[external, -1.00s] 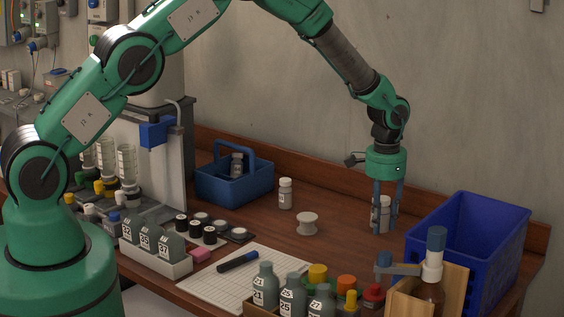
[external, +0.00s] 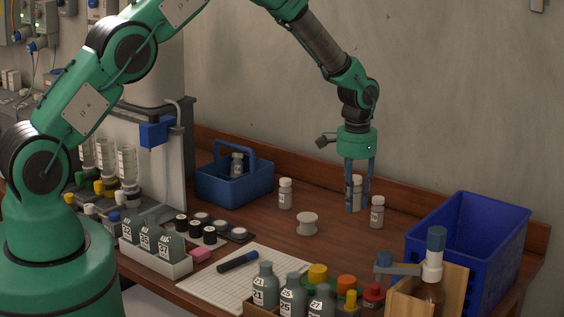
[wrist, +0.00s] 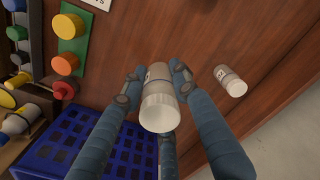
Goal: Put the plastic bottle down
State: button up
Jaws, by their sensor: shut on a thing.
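My gripper (external: 359,205) is shut on a small white plastic bottle (wrist: 160,108) with a white cap. In the wrist view the fingers are around the bottle, cap end facing the camera. In the external view this bottle (external: 356,184) is partly hidden by the fingers, upright over the back right of the table; I cannot tell whether its base touches the wood. A similar labelled bottle (external: 377,213) stands just right of my gripper; it also shows in the wrist view (wrist: 230,82). Another white-capped bottle (external: 285,194) stands to the left.
A blue crate (external: 471,225) stands right of my gripper. A white spool (external: 307,224) and a blue carrier (external: 218,187) are to the left. Grey bottles and coloured caps crowd the front. The wall is close behind. Bare wood (external: 330,207) lies left of my gripper.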

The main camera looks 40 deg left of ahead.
jog(key=s+a+r+n+p, duration=0.1)
jog(key=s+a+r, duration=0.1)
jog(key=a, duration=1.2)
jog(key=s+a+r+n+p, duration=0.1)
jog(key=a+r, duration=0.3)
jog(key=a, duration=1.1)
jog(key=s+a+r+n+p, duration=0.2)
jog(key=s+a+r, duration=0.1)
jog(key=a, duration=1.2)
jog(key=shift+s+a+r, duration=0.15)
jog(key=shift+s+r, duration=0.25)
jog(key=shift+r, duration=0.1)
jog(key=w+a+p, duration=0.1)
jog(key=w, duration=0.4)
jog(key=w+a+f+p, duration=0.1)
jog(key=w+a, duration=0.1)
jog(key=w, duration=0.3)
jog(key=w+a, duration=0.1)
jog(key=w, duration=0.4)
jog(key=shift+w+a+f+p, duration=0.2)
jog(key=shift+a+f+p, duration=0.05)
jog(key=shift+a+p, duration=0.15)
jog(key=shift+f, duration=0.15)
jog(key=shift+f+p, duration=0.45)
jog(key=shift+f, duration=1.15)
